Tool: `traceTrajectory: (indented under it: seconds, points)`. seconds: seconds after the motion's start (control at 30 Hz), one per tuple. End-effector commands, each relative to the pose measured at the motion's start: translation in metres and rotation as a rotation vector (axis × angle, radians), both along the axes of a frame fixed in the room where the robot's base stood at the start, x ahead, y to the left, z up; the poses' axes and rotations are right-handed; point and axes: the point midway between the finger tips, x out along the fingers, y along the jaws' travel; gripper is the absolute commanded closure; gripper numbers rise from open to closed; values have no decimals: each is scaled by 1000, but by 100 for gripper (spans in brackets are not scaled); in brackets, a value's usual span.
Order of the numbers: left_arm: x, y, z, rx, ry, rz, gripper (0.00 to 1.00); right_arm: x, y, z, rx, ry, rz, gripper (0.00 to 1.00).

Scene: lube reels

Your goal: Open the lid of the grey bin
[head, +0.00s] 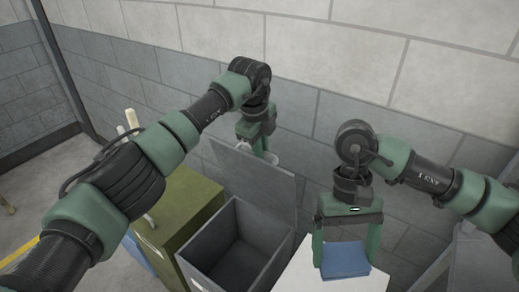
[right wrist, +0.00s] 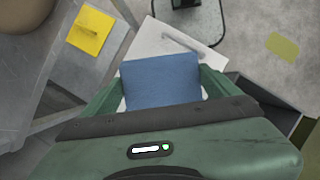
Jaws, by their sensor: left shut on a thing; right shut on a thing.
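The grey bin (head: 215,256) stands open in the head view, and its dark empty inside shows. Its flat grey lid (head: 250,176) is raised steeply at the back, by the wall. My left gripper (head: 262,150) is at the lid's upper edge and shut on it; its fingertips are partly hidden behind the lid. My right gripper (head: 346,258) is shut on a blue folded cloth (head: 344,262), to the right of the bin. The cloth also shows between the fingers in the right wrist view (right wrist: 160,80).
A green bin (head: 188,205) stands close on the left of the grey bin. A white surface (head: 310,280) lies below the cloth on the right. The block wall (head: 330,60) is close behind the lid. A yellow item (right wrist: 90,29) shows in the right wrist view.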

Motion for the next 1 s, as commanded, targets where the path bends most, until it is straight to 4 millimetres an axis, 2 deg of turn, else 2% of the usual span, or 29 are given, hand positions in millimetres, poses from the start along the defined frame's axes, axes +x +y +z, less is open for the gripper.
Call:
traceTrajectory:
  seconds: [0.07,0.1,0.17,0.2,0.57,0.67,1.0]
  points:
    - [-1,2,-7,6,11,5,100,0,0,-1,0,0,0,48]
    - [-2,2,-7,6,11,5,85,0,0,-1,0,0,0,48]
    - [-2,2,-7,6,11,4,68,0,0,-1,0,0,0,48]
    - [-1,2,-6,5,10,4,66,0,0,-1,0,0,0,48]
    - [-1,1,2,2,2,1,66,0,0,-2,0,0,0,48]
    - [-2,2,14,0,0,0,66,0,0,-5,0,0,0,48]
    - [-12,12,82,2,2,3,66,0,0,-20,0,0,0,48]
